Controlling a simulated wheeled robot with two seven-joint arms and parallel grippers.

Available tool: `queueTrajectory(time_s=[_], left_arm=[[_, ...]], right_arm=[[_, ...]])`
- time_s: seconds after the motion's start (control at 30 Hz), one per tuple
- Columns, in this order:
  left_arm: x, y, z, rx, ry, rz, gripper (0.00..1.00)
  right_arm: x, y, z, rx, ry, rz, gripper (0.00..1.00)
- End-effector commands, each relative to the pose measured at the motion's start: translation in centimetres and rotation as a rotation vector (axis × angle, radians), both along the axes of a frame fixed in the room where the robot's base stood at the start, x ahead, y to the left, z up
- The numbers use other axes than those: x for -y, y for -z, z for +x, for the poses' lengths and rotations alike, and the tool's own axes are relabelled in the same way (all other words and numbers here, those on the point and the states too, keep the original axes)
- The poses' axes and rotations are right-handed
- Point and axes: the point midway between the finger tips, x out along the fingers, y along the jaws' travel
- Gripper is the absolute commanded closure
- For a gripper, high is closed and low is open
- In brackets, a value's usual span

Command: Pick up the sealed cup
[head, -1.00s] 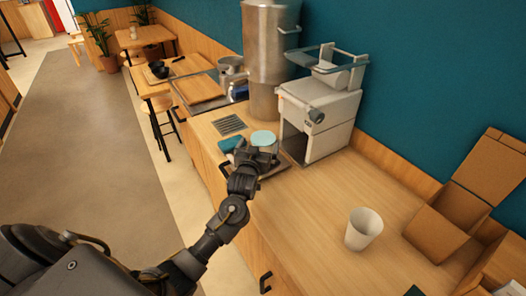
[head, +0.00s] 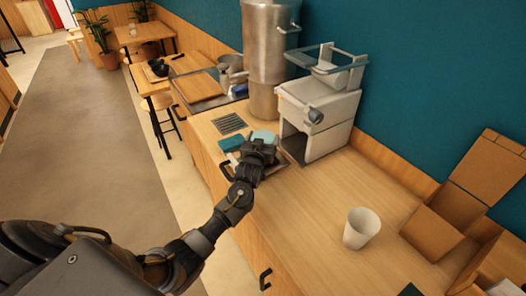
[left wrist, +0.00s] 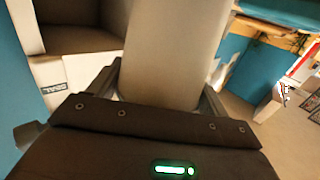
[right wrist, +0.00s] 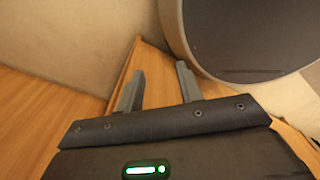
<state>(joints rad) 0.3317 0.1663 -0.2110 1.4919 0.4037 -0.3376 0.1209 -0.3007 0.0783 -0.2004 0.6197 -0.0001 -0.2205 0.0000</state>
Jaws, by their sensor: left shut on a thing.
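The sealed cup has a pale blue-green lid (head: 264,136) that shows in the head view, just left of the white machine. My left gripper (head: 258,152) is around the cup and hides most of its body. In the left wrist view the left gripper (left wrist: 160,85) is shut on the cup's pale grey, smooth wall (left wrist: 172,50), which stands between the two fingers. I cannot tell whether the cup's base touches the counter. My right gripper (right wrist: 158,88) is open and empty in the right wrist view. It is outside the head view.
The white sealing machine (head: 320,125) stands close right of the cup. A teal block (head: 230,143) lies close left of it. A tall metal urn (head: 268,60) is behind. An empty white cup (head: 361,229) and open cardboard boxes (head: 455,205) stand right; counter between is clear.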

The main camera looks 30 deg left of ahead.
Motion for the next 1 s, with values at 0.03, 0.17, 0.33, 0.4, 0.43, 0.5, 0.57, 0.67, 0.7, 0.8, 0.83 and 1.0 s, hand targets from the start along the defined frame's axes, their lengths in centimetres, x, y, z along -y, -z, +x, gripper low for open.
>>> queueTrajectory(time_s=[0.03, 0.17, 0.33, 0.4, 0.43, 0.5, 0.57, 0.67, 0.7, 0.8, 0.83, 1.0], left_arm=[[0.0, 0.0, 0.0, 0.000, 0.000, 0.000, 0.50], [0.0, 0.0, 0.0, 0.000, 0.000, 0.000, 0.67], [0.0, -0.1, 0.0, 0.003, 0.000, 0.000, 0.80], [0.0, -0.1, 0.0, 0.003, 0.000, 0.000, 0.81], [0.0, -0.1, 0.0, 0.003, 0.000, 0.000, 0.81], [0.0, -0.3, 0.0, 0.003, 0.000, 0.000, 0.81], [0.0, -0.5, 0.0, 0.004, 0.000, -0.001, 0.81], [0.0, -1.2, 0.0, 0.006, 0.000, -0.002, 0.81], [0.0, -1.7, 0.0, 0.008, 0.000, -0.001, 0.81], [0.0, -3.3, 0.0, 0.011, 0.000, -0.002, 0.81], [0.1, -3.8, -0.4, 0.007, 0.000, -0.001, 0.81], [0.5, -6.7, -3.0, 0.009, 0.001, -0.002, 0.81]], right_arm=[[0.0, 0.0, 0.0, 0.000, 0.000, 0.000, 0.64], [0.0, 0.0, 0.0, 0.001, 0.000, 0.000, 0.64], [0.1, 0.0, 0.1, 0.001, 0.000, -0.001, 0.64], [0.1, 0.0, 0.1, 0.001, 0.000, -0.002, 0.64], [0.2, 0.0, 0.1, 0.001, 0.000, -0.002, 0.64], [0.2, 0.1, 0.1, 0.001, -0.001, -0.002, 0.64], [0.2, 0.3, 0.1, 0.002, -0.001, -0.003, 0.64], [0.2, 0.7, 0.1, 0.002, -0.001, -0.003, 0.64], [0.2, 1.0, 0.1, 0.002, -0.001, -0.003, 0.64], [0.2, 1.8, 0.1, 0.002, 0.000, -0.003, 0.64], [0.2, 1.5, 0.1, 0.002, 0.000, -0.003, 0.64], [0.2, 2.0, 0.2, 0.003, 0.000, -0.002, 0.64]])
